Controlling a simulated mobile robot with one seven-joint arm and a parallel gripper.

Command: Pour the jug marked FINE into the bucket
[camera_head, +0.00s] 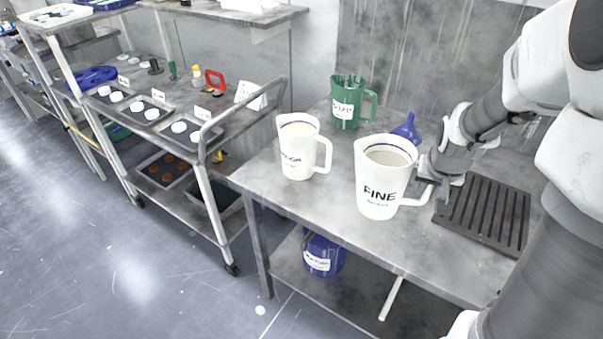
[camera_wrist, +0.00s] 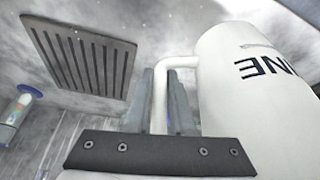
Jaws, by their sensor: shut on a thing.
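The white jug marked FINE (camera_head: 380,178) stands upright at the front of the steel table, filled with pale liquid near its top. It also shows in the wrist view (camera_wrist: 255,85), with its lettering upside down. My gripper (camera_head: 432,178) is at the right side of this jug, shut on its handle; in the wrist view the fingers (camera_wrist: 170,105) are on either side of the handle. Whether the jug's base touches the table is hard to tell. A blue bucket (camera_head: 323,254) with a white label sits on the shelf below the table; its label is too small to read.
Another white jug (camera_head: 299,150) with pale liquid stands left of the FINE jug. A green labelled jug (camera_head: 347,103) and a blue funnel (camera_head: 408,129) are behind. A dark slotted grate (camera_head: 484,212) lies right. A trolley (camera_head: 205,135) with trays stands left.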

